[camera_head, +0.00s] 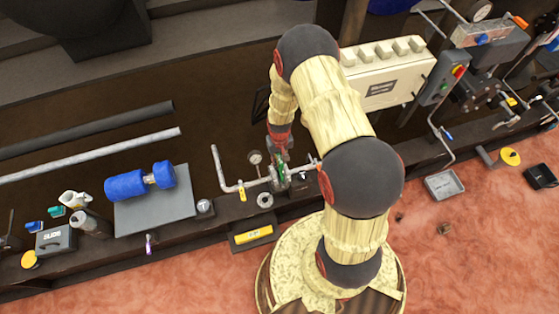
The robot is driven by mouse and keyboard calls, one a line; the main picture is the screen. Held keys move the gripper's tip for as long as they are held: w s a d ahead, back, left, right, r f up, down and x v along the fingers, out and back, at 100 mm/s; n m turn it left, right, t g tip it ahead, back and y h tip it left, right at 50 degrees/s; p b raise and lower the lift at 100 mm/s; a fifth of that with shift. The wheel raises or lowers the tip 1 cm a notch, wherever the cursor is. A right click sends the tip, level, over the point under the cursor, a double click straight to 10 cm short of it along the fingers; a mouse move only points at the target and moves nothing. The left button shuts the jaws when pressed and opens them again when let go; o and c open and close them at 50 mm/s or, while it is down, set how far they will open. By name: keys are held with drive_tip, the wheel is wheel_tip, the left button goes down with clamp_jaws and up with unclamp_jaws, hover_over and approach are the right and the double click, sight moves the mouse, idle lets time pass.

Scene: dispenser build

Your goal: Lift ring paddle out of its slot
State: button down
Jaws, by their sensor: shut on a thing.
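My gripper (281,152) points down at a flange joint (279,180) in a grey pipe run on the dark bench, left of my arm. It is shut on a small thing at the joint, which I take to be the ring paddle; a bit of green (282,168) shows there. The paddle's outline is too small and too covered by the gripper to make out. I cannot tell how far it sits in its slot.
A pressure gauge (255,158) and a bent pipe (219,168) stand just left of the joint. A grey ring (265,200) lies in front of it. A pale box (385,75) stands behind my arm.

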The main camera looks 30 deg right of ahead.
drive_tip(key=shift+r+p, duration=2.2)
drive_tip(key=shift+r, duration=1.05)
drive_tip(key=shift+w+r, duration=0.1)
drive_tip(key=shift+r, duration=0.05)
drive_tip(key=shift+r+p, duration=1.7)
drive_tip(key=shift+r, duration=0.65)
